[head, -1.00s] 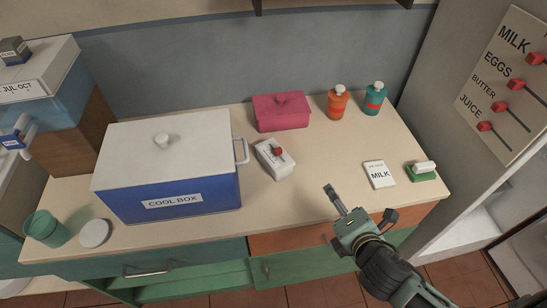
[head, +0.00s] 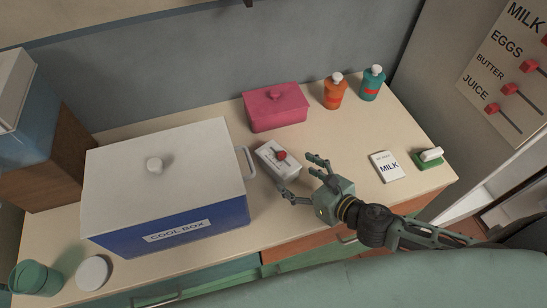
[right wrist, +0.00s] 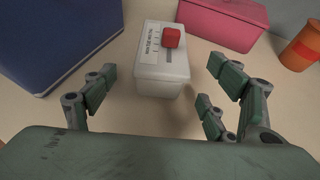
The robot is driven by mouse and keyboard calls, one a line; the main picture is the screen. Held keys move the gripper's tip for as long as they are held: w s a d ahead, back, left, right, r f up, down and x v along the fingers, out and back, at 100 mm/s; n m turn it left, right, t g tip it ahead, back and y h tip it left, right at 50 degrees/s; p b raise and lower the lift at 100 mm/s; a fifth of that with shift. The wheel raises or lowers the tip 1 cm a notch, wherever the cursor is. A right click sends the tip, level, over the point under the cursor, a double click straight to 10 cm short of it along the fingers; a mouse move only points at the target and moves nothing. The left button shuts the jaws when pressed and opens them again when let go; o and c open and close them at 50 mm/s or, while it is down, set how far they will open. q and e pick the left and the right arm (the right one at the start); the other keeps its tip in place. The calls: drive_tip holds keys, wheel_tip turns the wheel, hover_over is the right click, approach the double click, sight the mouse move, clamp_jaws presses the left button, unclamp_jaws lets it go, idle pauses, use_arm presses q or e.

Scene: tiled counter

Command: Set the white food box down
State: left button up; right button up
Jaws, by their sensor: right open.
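The white food box (head: 272,162) has a red knob on top and a label. It sits upright on the counter, between the cool box and the pink box. It also shows in the right wrist view (right wrist: 161,72), ahead of my fingers. My right gripper (head: 303,178) is open, with its fingers spread at the near right side of the white food box. In the right wrist view the box stands between the spread fingers and beyond them, with room on both sides. My left gripper is not in view.
The large cool box (head: 170,230) stands left of the white box, and the pink lidded box (head: 276,110) behind it. Orange (head: 333,93) and teal (head: 371,85) bottles stand at the back right. A milk card (head: 387,167) and green sponge holder (head: 430,159) lie right.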

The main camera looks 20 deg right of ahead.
sight(289, 169)
drive_tip(key=shift+w+a+f+p, duration=0.1)
drive_tip(key=shift+w+a+p, duration=0.15)
drive_tip(key=shift+w, duration=0.3)
drive_tip(key=shift+w+a+f+p, duration=0.15)
drive_tip(key=shift+w+p, duration=0.1)
drive_tip(key=shift+w, duration=0.25)
drive_tip(key=shift+p+x, duration=0.4)
drive_tip(key=shift+x, duration=1.65)
drive_tip(key=c, duration=1.5)
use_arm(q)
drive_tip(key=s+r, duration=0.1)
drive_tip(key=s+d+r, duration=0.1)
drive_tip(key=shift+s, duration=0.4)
use_arm(e)
drive_tip(key=shift+r, duration=0.2)
